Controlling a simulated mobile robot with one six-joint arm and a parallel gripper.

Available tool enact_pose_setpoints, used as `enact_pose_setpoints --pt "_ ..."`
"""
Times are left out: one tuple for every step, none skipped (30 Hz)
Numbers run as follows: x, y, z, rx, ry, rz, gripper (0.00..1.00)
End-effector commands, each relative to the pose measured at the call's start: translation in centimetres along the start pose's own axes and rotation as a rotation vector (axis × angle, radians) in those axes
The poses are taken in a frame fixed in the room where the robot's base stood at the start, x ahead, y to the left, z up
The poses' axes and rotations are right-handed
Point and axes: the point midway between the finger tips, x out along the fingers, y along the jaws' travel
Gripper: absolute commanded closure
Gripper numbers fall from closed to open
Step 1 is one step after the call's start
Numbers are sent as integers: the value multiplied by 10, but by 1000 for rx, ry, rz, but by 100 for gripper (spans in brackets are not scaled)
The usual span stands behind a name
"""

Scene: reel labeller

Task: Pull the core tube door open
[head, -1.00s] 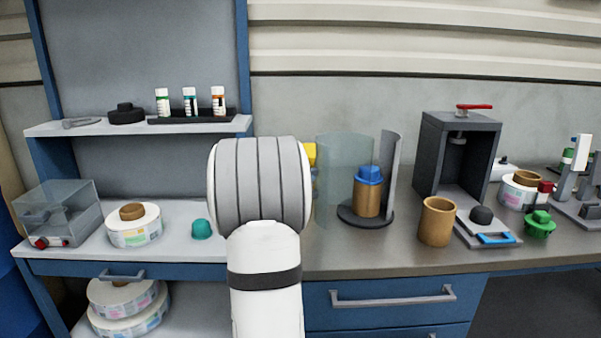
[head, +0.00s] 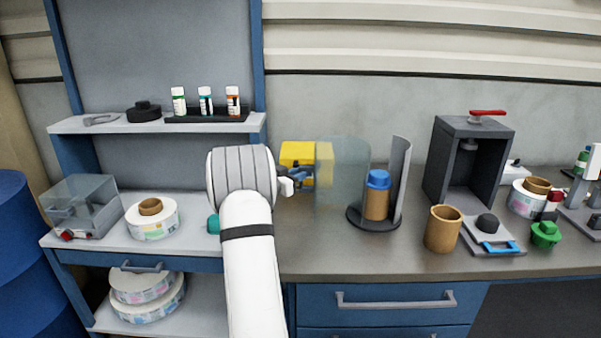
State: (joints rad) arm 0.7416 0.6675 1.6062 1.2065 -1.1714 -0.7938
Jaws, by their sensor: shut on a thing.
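The core tube door (head: 345,160) is a clear, curved panel at the left of a stand with a round dark base (head: 373,221) and a grey curved back wall (head: 400,175). A brown tube (head: 376,205) with a blue cap (head: 378,179) stands upright on the base, with a gap between door and back wall at the front. My gripper (head: 303,178) is at the door's left edge, shut on a small dark blue part there that looks like its handle. My wrist partly hides the gripper, so the exact grip is unclear.
A yellow box (head: 296,152) stands behind my gripper, partly seen through the door. A brown cup (head: 443,229) and a dark press (head: 468,160) stand to the right. A teal knob (head: 213,224) is beside my wrist. The counter in front of the stand is clear.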

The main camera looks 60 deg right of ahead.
Motion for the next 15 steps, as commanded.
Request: enact_pose_setpoints --pt "2 1 -2 0 3 4 100" --pt "2 2 -2 0 3 4 100" --pt "2 2 -2 0 4 5 100" --pt "2 2 -2 0 4 5 100" --pt "2 2 -2 0 4 5 100" --pt "2 2 -2 0 4 5 100" --pt "2 2 -2 0 4 5 100" --pt "2 2 -2 0 4 5 100" --pt "2 2 -2 0 4 5 78" --pt "2 2 -2 0 4 5 76" --pt "2 1 -2 0 3 4 73" --pt "1 1 -2 0 3 3 70" --pt "1 1 -1 0 3 2 68" --pt "0 0 -1 0 3 2 65" --pt "0 0 -1 0 2 1 62"
